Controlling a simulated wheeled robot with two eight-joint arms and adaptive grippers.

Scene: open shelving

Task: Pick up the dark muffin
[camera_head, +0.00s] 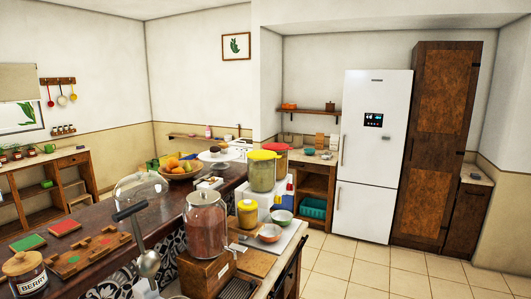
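A small dark brown item (215,149), which looks like the dark muffin, sits on a white raised stand (217,158) on the dark counter, in the middle distance left of centre. It is too small to make out in detail. Neither of my grippers shows in the head view.
A fruit bowl (180,172) stands left of the stand. The tiled floor (365,272) is clear before the white fridge (372,150).

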